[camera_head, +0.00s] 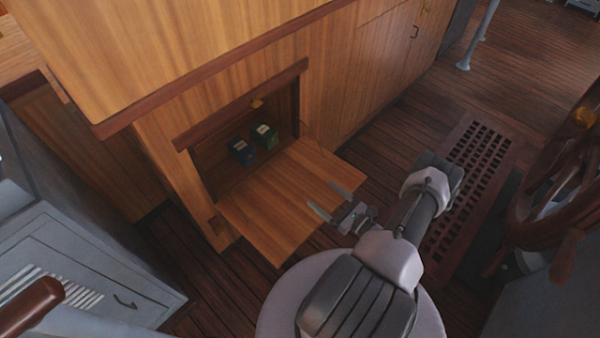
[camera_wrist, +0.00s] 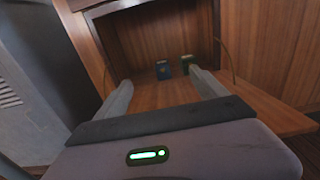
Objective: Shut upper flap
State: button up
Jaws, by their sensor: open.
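The flap (camera_head: 280,200) is a wooden panel on the front of the wooden cabinet. It is folded down, open, and lies roughly level at the cabinet's opening. In the wrist view the flap (camera_wrist: 255,100) stretches ahead beneath and beyond my fingers. My gripper (camera_head: 330,200) is open and empty, near the flap's outer right edge; I cannot tell whether it touches it. In the wrist view my gripper (camera_wrist: 162,92) points toward the opening, with its two fingers apart. Inside the compartment stand a blue box (camera_head: 242,151) and a green box (camera_head: 265,136).
The wooden cabinet (camera_head: 200,60) rises above the opening. A grey cabinet (camera_head: 90,270) stands at lower left. A ship's wheel (camera_head: 555,190) is at the right. A floor grating (camera_head: 470,180) lies behind my arm.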

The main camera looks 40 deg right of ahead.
jog(key=s, duration=0.6)
jog(key=shift+d+p, duration=0.2)
jog(key=shift+p, duration=0.15)
jog(key=shift+c, duration=0.2)
jog(key=s+f+g, duration=0.1)
jog(key=s+f, duration=0.1)
jog(key=f, duration=0.2)
jog(key=s+f+g, duration=0.2)
jog(key=s+f, duration=0.1)
jog(key=f, duration=0.2)
jog(key=s+f+g+b, duration=0.1)
jog(key=s+f, duration=0.1)
jog(key=f, duration=0.3)
jog(key=shift+s+d+g, duration=0.3)
jog(key=shift+s+d, duration=0.05)
jog(key=shift+d, duration=0.05)
jog(key=c, duration=1.4)
jog(key=b+x, duration=0.3)
jog(key=x, duration=0.7)
jog(key=shift+s+f+b, duration=0.15)
jog(key=shift+b, duration=0.15)
grip_shut()
jog(key=shift+r, duration=2.25)
